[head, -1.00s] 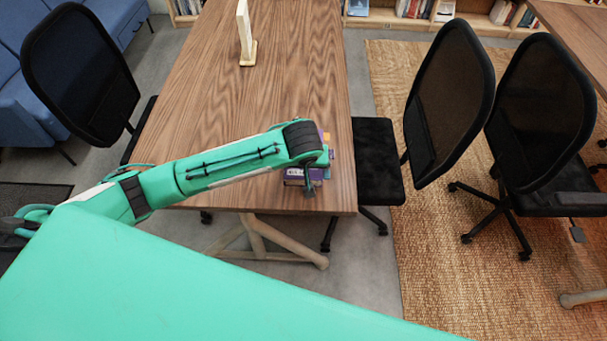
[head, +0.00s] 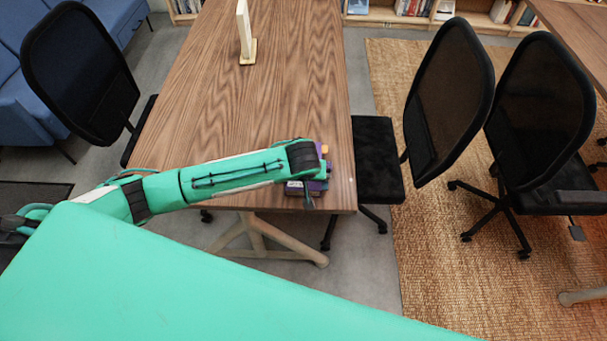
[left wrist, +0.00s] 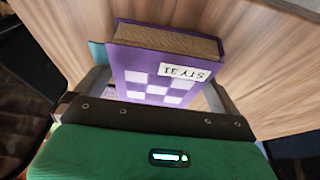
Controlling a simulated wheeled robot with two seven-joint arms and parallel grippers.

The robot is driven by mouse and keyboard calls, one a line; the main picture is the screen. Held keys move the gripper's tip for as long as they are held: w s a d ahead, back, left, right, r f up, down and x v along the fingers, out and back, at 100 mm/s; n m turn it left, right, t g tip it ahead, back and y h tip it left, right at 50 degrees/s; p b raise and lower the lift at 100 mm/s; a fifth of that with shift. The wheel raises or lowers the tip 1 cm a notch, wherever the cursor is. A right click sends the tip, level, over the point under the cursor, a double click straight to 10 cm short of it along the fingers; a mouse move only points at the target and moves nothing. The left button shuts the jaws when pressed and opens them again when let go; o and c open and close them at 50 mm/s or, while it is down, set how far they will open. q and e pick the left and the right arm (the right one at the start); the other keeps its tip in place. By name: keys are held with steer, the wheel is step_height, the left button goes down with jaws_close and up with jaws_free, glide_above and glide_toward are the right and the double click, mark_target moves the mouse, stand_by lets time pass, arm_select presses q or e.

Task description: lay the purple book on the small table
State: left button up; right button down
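The purple book (head: 293,190) is near the front right end of the long wooden table, partly hidden under my left wrist. In the left wrist view the purple book (left wrist: 150,65) shows a pale checker pattern, a white label and its page edge. My left gripper (left wrist: 160,95) has one grey finger on each side of the book, with a gap seen at the right finger. It looks open around the book. In the head view my left gripper (head: 308,195) is mostly hidden by its wrist. My right gripper is out of view. I cannot make out a separate small table.
The long wooden table (head: 270,100) bears a pale upright stand (head: 245,35) at its far part. A teal item (left wrist: 97,50) shows beside the book. Black chairs (head: 445,105) stand right and left. A woven rug (head: 430,250) lies at right. The table's middle is clear.

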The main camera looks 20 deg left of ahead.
arm_select(q)
steer(key=v, duration=1.2)
steer(key=shift+r, duration=0.15)
steer(key=s+d+f+m+h, duration=0.3)
steer(key=s, duration=0.6)
steer(key=s+a+f+m+y, duration=0.2)
steer(key=s+a+f, duration=0.2)
steer(key=s+a, duration=0.85)
step_height(320, 180, down, 29)
steer(key=s+d+g, duration=0.1)
steer(key=d+g, duration=0.1)
steer(key=s+a+f, duration=0.1)
steer(key=s+f, duration=0.6)
steer(key=f, duration=0.6)
steer(key=shift+s+a+g, duration=0.25)
steer(key=shift+s+g, duration=0.05)
steer(key=shift+s, duration=0.05)
steer(key=shift+m+g, duration=0.3)
steer(key=s+f, duration=0.2)
steer(key=s, duration=0.2)
steer(key=s+a+f, duration=0.1)
steer(key=s+f, duration=0.2)
steer(key=s, duration=0.1)
steer(key=s+a+f, duration=0.1)
steer(key=s+f, duration=0.2)
steer(key=s, duration=0.1)
steer(key=shift+a+f, duration=0.1)
steer(key=shift+a, duration=0.1)
steer(key=shift+c, duration=0.2)
